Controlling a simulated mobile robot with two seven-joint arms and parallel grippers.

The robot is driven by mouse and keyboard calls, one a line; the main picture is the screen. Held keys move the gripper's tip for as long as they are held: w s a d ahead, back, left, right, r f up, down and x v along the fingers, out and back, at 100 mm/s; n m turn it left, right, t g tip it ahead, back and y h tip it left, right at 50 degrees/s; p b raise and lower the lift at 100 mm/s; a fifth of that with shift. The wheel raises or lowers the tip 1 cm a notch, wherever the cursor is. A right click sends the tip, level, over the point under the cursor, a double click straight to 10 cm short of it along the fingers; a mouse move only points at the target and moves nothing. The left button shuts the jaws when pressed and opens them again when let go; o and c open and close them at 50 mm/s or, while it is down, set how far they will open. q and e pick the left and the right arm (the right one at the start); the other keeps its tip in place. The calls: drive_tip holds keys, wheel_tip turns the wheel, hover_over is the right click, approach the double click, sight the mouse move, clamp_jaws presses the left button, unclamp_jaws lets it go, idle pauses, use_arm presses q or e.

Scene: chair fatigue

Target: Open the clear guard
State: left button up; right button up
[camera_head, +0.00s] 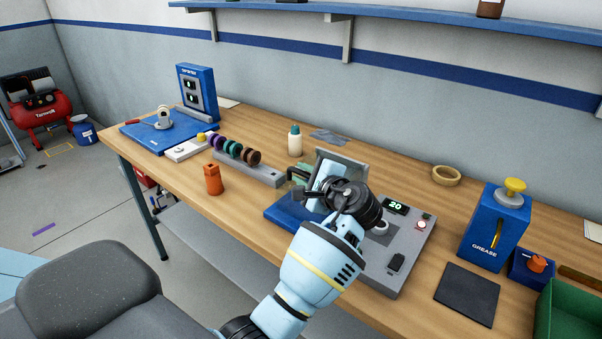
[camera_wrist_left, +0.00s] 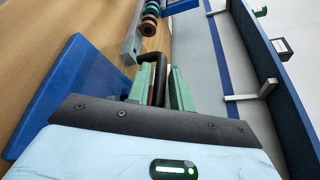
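The test fixture, a grey unit with a blue base (camera_head: 283,212) and a display reading 20, stands on the bench. The clear guard is hard to make out in the head view; a see-through panel shows in the left wrist view (camera_wrist_left: 98,78), above the blue base. A black bent handle (camera_wrist_left: 152,56) rises beside that panel. My left gripper (camera_head: 300,178) is over the fixture, with my arm hiding much of it. Its green fingers (camera_wrist_left: 166,82) stand close on both sides of the handle and look shut on it. My right gripper is out of view.
A blue grease dispenser (camera_head: 493,228), a dark mat (camera_head: 467,293) and a green bin (camera_head: 566,315) are at right.

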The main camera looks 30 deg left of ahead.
use_arm(q)
drive_tip(key=shift+w+a+f, duration=0.1)
drive_tip(key=shift+w+a, duration=0.15)
drive_tip(key=shift+a, duration=0.25)
clamp_jaws()
